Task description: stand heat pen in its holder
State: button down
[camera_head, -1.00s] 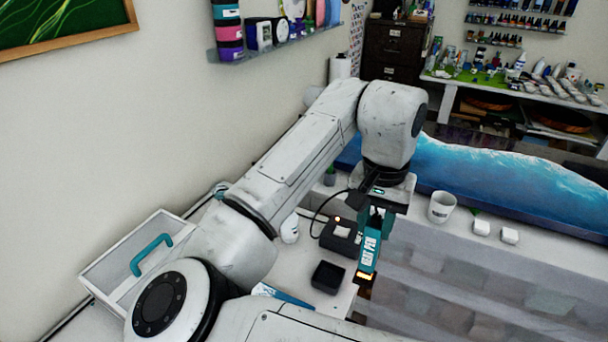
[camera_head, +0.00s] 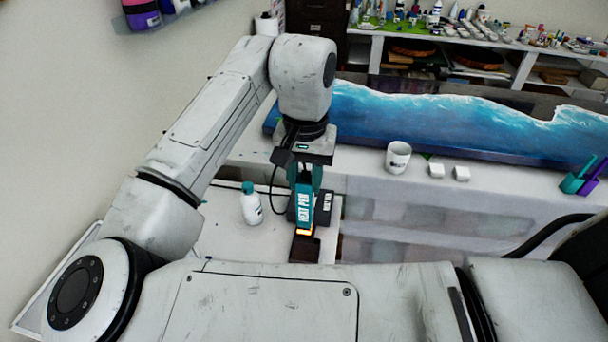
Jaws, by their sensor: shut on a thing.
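The heat pen (camera_head: 304,207) is teal with a white label and a glowing orange lower end. My gripper (camera_head: 306,178) is shut on its upper part and holds it roughly upright, tip down. A dark, open square box (camera_head: 304,250), which looks like the holder, stands on the white bench below the pen. In the picture, the glowing tip lies just over the box's far edge. I cannot tell the gap between them or whether they touch. My arm hides the bench nearer to me.
A black unit (camera_head: 325,207) with a cable stands behind the pen, partly hidden. A white bottle (camera_head: 251,205) with a teal cap stands to the left.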

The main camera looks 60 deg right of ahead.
aim_at(305, 203)
jog(key=shift+f+b, duration=1.65)
jog(key=shift+f, duration=0.35)
jog(key=shift+f+b, duration=0.65)
jog(key=shift+f, duration=0.9)
jog(key=c, duration=0.7)
grip_release()
notch_tip(305, 203, up, 11)
jog(key=shift+f, duration=0.1)
jog(key=shift+s+f, duration=0.1)
